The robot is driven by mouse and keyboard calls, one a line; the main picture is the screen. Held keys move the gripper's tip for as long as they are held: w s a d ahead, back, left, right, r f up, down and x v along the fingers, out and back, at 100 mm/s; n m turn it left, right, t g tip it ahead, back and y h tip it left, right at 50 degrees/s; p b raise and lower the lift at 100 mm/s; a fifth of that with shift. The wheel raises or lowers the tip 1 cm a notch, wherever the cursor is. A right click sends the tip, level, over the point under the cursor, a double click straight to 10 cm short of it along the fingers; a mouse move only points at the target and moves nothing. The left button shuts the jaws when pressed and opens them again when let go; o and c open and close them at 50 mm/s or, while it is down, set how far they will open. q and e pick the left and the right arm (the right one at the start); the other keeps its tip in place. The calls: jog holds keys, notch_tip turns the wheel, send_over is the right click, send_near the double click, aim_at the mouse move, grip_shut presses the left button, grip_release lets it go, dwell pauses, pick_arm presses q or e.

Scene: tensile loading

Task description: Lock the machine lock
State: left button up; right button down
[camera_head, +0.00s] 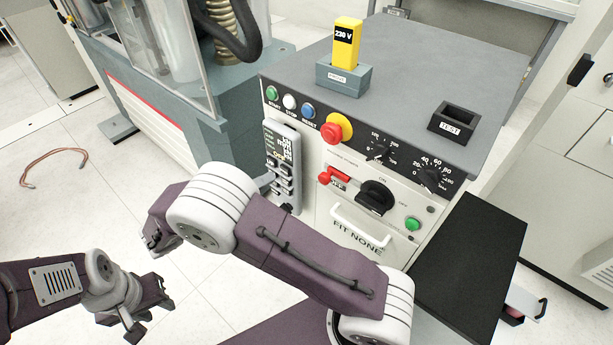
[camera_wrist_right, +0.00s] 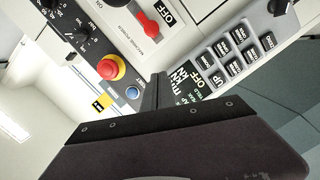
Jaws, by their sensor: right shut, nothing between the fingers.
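The machine's front panel carries a red lever switch (camera_head: 333,176) on a small plate; it also shows at the top of the right wrist view (camera_wrist_right: 148,24). Its plate lettering is hard to read, apart from OFF nearby. Below and right of it is a black rotary handle (camera_head: 375,197) between ON and OFF labels. I cannot tell which of them is the lock. My right gripper (camera_wrist_right: 158,90) is shut and empty, near the keypad and apart from the red lever; in the head view my own arm mostly hides it. My left gripper (camera_head: 148,308) is open and empty over the floor at lower left.
A red emergency stop (camera_head: 334,130) on a yellow base, dials and a grey keypad (camera_head: 284,166) surround the switches. A white handle (camera_head: 369,235) spans the lower panel. A yellow 230 V block (camera_head: 347,45) stands on top. A black shelf (camera_head: 468,265) juts out at right.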

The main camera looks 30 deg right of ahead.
jog(key=x, duration=1)
jog(key=shift+d+b, duration=0.1)
jog(key=shift+b, duration=0.25)
jog(key=shift+s+d+f, duration=0.25)
jog(key=shift+s+f, duration=0.05)
jog(key=shift+s, duration=0.25)
jog(key=shift+s+d+f, duration=0.25)
jog(key=shift+s+f, duration=0.05)
jog(key=shift+s, duration=0.25)
jog(key=shift+s+d+f, duration=0.2)
jog(key=shift+s+f, duration=0.1)
jog(key=shift+s, duration=0.25)
jog(key=shift+b, duration=0.3)
